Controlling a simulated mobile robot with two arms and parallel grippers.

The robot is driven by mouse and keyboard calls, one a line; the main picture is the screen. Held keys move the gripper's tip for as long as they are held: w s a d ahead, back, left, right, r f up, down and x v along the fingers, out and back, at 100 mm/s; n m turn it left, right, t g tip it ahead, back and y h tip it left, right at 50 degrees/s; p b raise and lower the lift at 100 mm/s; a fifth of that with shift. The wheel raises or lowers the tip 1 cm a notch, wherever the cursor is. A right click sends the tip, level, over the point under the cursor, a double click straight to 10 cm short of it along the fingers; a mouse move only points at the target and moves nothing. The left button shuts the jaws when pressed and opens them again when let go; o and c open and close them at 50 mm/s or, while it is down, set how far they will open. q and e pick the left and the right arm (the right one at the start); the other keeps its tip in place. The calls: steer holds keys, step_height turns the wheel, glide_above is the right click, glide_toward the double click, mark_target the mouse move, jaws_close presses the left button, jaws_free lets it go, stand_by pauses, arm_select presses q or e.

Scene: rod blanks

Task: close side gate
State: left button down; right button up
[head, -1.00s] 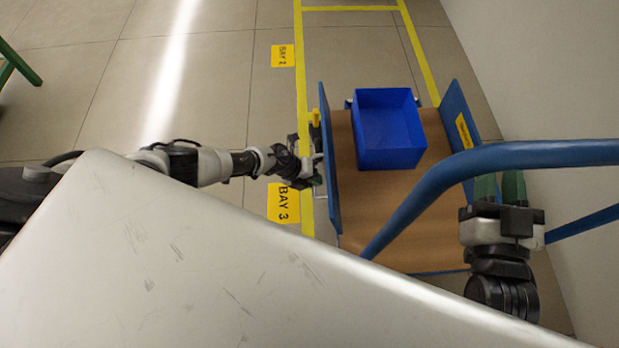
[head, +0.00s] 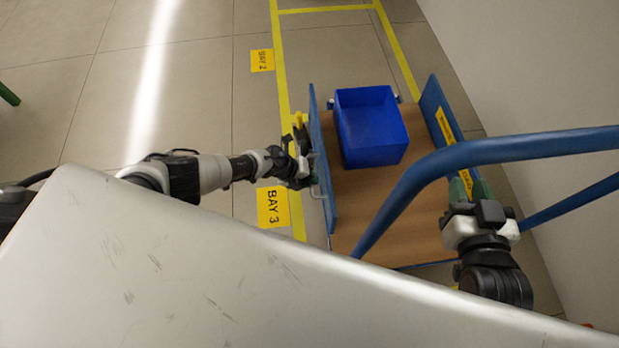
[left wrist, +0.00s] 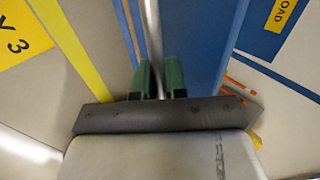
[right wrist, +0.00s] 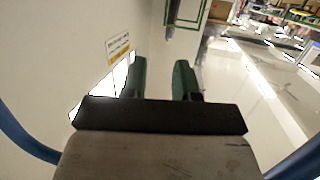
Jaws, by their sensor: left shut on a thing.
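The side gate (head: 321,165) is a blue panel along the left edge of the cart, seen nearly edge-on and roughly upright in the head view. A metal bar handle (head: 318,192) is on its outer face. My left gripper (head: 305,168) is at this handle, outside the gate. In the left wrist view, its green fingers (left wrist: 160,78) are shut on the bar (left wrist: 153,35), beside the blue panel (left wrist: 203,45). A yellow knob (head: 298,119) is just left of the gate. My right gripper (head: 468,186) is by the opposite panel; its fingers (right wrist: 160,80) are apart and empty in the right wrist view.
The cart's brown deck (head: 385,215) carries a blue bin (head: 372,128). Another blue panel (head: 437,108) stands on the right, near the wall (head: 530,70). A blue push rail (head: 480,155) crosses in front. Clear floor (head: 200,85) lies to the left.

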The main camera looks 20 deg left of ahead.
arm_select(q)
steer(key=shift+d, duration=0.1)
steer(key=c, duration=1.2)
jaws_free()
